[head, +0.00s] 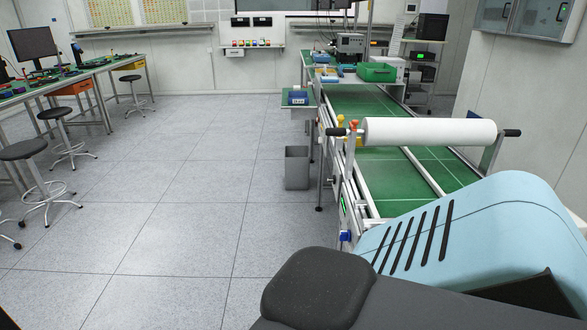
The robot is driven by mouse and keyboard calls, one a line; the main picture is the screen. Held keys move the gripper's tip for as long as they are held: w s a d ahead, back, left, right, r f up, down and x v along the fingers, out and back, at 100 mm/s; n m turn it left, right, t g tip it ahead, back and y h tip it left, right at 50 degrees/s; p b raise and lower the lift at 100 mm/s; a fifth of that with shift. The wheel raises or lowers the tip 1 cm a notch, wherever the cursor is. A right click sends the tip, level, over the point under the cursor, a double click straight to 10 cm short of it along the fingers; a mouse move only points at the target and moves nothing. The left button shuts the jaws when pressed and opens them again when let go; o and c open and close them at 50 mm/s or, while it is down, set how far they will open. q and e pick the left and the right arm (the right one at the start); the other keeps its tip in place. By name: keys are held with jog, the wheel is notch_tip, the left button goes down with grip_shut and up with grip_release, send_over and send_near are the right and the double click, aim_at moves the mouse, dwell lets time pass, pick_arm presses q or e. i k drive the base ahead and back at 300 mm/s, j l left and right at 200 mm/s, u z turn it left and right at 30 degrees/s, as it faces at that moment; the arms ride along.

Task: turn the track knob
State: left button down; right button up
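A long conveyor with a green belt (400,205) and metal side rails runs away from me on the right of the head view. A white roller (430,132) spans it, with a black knob (336,132) at its left end and another black knob (512,132) at its right end. A small orange knob (353,125) stands beside the left one. A small blue part (346,237) sits low on the near left side of the frame. I cannot tell which of these is the track knob. Neither gripper is in view.
A grey bin (297,168) stands on the floor left of the conveyor. A green crate (377,72) sits at its far end. Workbenches with a monitor (33,44) and several stools (63,140) are at the left. The tiled floor (190,180) between is clear.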

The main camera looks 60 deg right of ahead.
aim_at(344, 236)
jog(key=l+u, duration=0.35)
jog(key=u, duration=0.15)
jog(key=l+u, duration=1.55)
jog(key=l, duration=0.15)
jog(key=i+l+u, duration=0.1)
jog(key=l+u, duration=0.15)
jog(key=l, duration=0.15)
jog(key=l+u, duration=0.3)
jog(key=l, duration=0.6)
jog(key=i+l+z, duration=0.1)
jog(key=l+z, duration=0.15)
jog(key=l, duration=0.65)
jog(key=z, duration=0.55)
jog(key=l+z, duration=0.1)
jog(key=z, duration=1.05)
jog(key=i+z, duration=0.1)
jog(key=z, duration=1)
jog(key=i+z, duration=0.1)
jog(key=z, duration=1.05)
jog(key=j+z, duration=0.1)
jog(key=z, duration=0.45)
